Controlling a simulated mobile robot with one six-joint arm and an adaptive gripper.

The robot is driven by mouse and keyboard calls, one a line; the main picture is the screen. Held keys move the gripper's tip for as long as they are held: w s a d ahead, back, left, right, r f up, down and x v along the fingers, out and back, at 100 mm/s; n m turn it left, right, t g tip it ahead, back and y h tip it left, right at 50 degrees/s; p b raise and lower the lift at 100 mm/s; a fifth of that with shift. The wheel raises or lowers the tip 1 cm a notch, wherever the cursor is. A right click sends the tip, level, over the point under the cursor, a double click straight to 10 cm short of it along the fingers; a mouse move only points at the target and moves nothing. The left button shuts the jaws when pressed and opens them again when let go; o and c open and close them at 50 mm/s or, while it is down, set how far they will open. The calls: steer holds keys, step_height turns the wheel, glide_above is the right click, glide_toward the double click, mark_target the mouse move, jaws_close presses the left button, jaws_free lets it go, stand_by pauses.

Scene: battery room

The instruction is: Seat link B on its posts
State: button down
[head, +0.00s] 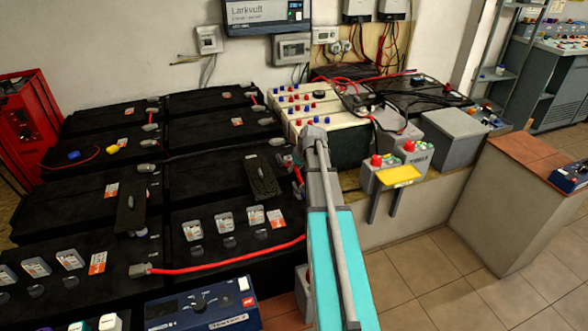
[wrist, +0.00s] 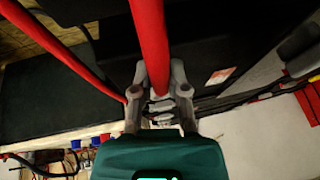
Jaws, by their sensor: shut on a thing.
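In the wrist view, my gripper (wrist: 157,92) is shut on a thick red link (wrist: 149,40), which runs up from between the two fingers. No letter shows on it, so I cannot tell from marking that it is link B. A grey end piece seems to lie near the fingertips. In the head view, my arm hides most of the gripper, and a red piece (head: 298,174) shows beside the arm at the batteries' right edge. Another red link (head: 228,257) lies across the front black battery, with a grey end at its left. I cannot tell whether the held link touches any post.
Black batteries (head: 90,210) with grey caps and labels fill the left. A second red cable (wrist: 62,58) runs beside the held link. A blue tester (head: 202,303) stands at the front.

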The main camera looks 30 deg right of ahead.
steer(key=shift+f+b, duration=0.6)
stand_by(1.6)
steer(key=c, duration=0.6)
jaws_free()
steer(key=shift+o, duration=0.5)
steer(key=o, duration=0.3)
steer(key=shift+o, duration=0.2)
steer(key=shift+r, duration=0.15)
steer(key=shift+r+p, duration=3.85)
steer(key=shift+p, duration=0.2)
steer(key=shift+s, duration=0.1)
